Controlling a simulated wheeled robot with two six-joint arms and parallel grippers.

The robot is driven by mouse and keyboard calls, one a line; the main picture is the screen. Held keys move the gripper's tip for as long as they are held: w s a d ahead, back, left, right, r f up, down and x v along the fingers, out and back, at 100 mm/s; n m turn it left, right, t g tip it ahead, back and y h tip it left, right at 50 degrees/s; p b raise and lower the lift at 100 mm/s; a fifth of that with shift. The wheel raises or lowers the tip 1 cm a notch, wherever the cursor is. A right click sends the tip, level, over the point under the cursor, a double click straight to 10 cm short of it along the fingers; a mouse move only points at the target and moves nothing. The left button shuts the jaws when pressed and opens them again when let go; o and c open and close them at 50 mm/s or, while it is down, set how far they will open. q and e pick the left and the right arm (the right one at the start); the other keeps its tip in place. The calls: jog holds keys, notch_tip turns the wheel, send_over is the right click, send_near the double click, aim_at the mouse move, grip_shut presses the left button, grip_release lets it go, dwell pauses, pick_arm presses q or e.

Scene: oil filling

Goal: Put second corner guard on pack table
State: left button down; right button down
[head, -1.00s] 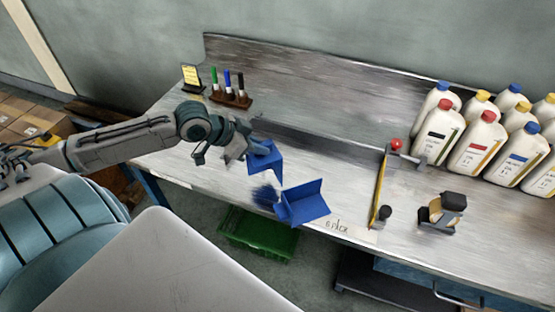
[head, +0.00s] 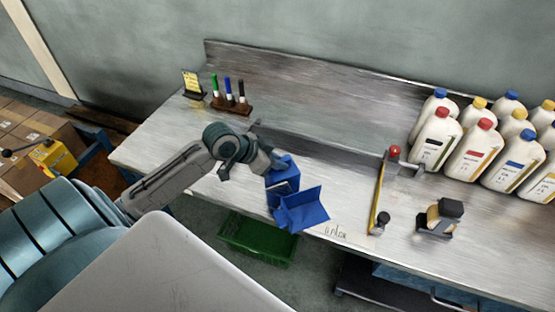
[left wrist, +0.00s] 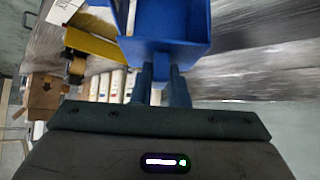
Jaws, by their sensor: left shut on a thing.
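My right gripper is not in view.
Several white bottles (head: 473,148) stand at the right. A yellow strip (head: 377,198) and a tape dispenser (head: 439,216) lie on the table front. Markers in a holder (head: 231,97) stand at the back left. A green crate (head: 257,238) is below the edge.

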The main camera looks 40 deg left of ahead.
pick_arm(q)
jog(key=shift+f, duration=0.3)
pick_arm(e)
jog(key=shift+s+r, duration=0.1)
pick_arm(q)
jog(key=c, duration=1.4)
grip_release()
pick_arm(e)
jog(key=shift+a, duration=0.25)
